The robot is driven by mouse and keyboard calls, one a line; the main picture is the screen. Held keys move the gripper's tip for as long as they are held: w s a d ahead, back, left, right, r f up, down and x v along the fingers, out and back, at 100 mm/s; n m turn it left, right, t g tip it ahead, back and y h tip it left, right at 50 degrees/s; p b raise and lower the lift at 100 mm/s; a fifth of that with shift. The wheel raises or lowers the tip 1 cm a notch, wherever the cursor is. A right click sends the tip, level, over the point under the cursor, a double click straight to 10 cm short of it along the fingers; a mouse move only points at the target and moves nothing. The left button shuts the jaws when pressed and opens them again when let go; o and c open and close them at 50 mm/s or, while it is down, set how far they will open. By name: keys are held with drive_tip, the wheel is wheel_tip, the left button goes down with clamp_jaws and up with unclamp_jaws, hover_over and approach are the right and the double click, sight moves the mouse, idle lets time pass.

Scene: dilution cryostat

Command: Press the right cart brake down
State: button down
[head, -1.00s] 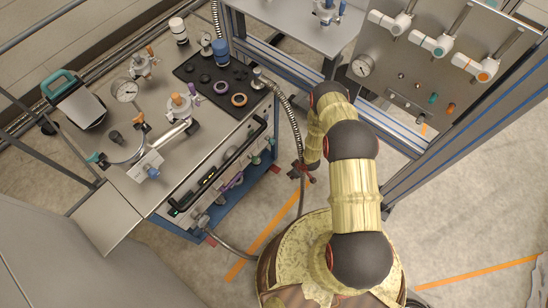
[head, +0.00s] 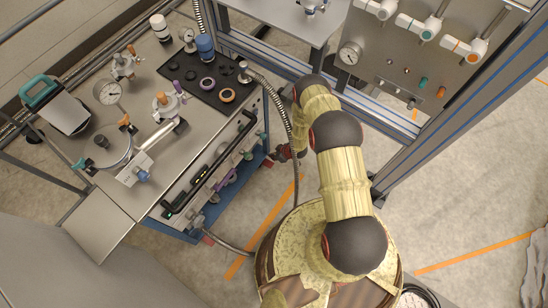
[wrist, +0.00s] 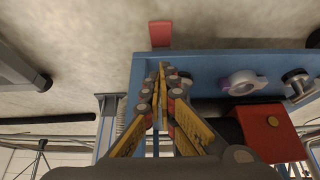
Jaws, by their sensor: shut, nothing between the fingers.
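The cart (head: 190,130) stands at the left in the head view, with a blue lower frame. In the wrist view a red brake pedal (wrist: 160,33) sticks out beyond the edge of the blue frame (wrist: 220,62). My gripper (wrist: 161,68) is shut and empty, its fingertips over the blue frame's corner and pointing toward the pedal. A small gap shows in the picture between tips and pedal; I cannot tell its depth. In the head view my gripper (head: 284,153) is small, beside the cart's right end. Another red pedal (head: 208,240) shows at the cart's near left corner.
A red box (wrist: 268,128) with a yellow knob sits by the blue frame. A ribbed hose (head: 277,100) hangs from the cart top near my arm. A metal frame with a valve panel (head: 410,60) stands to the right. Floor between is narrow.

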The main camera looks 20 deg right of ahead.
drive_tip(key=b, duration=0.3)
hover_over(266, 162)
drive_tip(key=s+d, duration=0.1)
wheel_tip(266, 162, down, 7)
drive_tip(key=shift+s+r, duration=0.15)
drive_tip(key=shift+r, duration=0.05)
drive_tip(key=shift+s+d+f+b, duration=0.15)
drive_tip(key=shift+f+b, duration=0.1)
drive_tip(key=shift+f, duration=0.3)
drive_tip(key=shift+s+d+f+b, duration=0.15)
drive_tip(key=shift+f+b, duration=0.1)
drive_tip(key=shift+f, duration=0.3)
drive_tip(key=shift+s+d+f, duration=0.1)
drive_tip(key=shift+f, duration=0.45)
